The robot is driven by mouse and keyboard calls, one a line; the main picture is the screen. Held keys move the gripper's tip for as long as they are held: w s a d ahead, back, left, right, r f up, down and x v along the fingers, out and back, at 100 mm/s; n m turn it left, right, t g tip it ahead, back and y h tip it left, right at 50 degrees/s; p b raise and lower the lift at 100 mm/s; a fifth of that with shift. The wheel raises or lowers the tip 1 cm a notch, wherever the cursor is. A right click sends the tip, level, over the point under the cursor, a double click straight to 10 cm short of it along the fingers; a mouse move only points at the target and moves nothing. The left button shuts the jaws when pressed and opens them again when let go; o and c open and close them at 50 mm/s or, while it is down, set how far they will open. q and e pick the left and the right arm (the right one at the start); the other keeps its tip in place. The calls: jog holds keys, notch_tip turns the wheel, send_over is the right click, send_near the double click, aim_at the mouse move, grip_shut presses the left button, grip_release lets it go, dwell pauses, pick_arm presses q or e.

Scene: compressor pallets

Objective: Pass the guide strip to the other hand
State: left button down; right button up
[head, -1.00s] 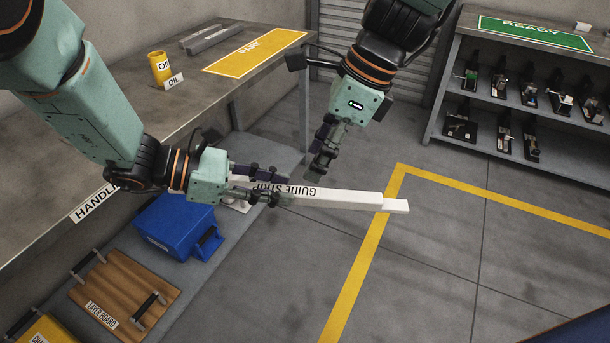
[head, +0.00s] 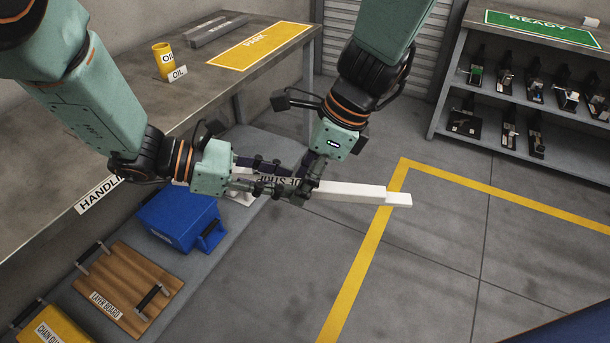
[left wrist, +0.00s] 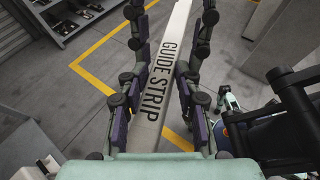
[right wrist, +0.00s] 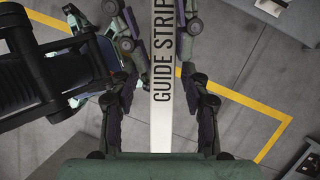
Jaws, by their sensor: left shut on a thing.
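The guide strip (head: 350,192) is a long white bar with black lettering and a narrower end step, held roughly level above the floor. My left gripper (head: 270,182) is shut on it near the lettered part; the left wrist view shows the strip (left wrist: 160,75) between the fingers. My right gripper (head: 304,178) has come down from above to the strip, just right of the left fingers. In the right wrist view the strip (right wrist: 163,90) runs between its fingers with gaps on both sides, so it looks open around the strip. The fingers partly hide the lettering.
The workbench (head: 130,130) at left bears a yellow oil can (head: 163,60) and a yellow PARK mat (head: 262,44). Below are a blue box (head: 178,218) and a wooden layer board (head: 125,285). A READY shelf (head: 450,60) stands at the back right. The floor right of the strip is clear.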

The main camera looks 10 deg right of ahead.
jog(key=shift+w, duration=0.15)
grip_shut()
jog(key=shift+o, duration=1.3)
grip_release()
jog(key=shift+r, duration=0.1)
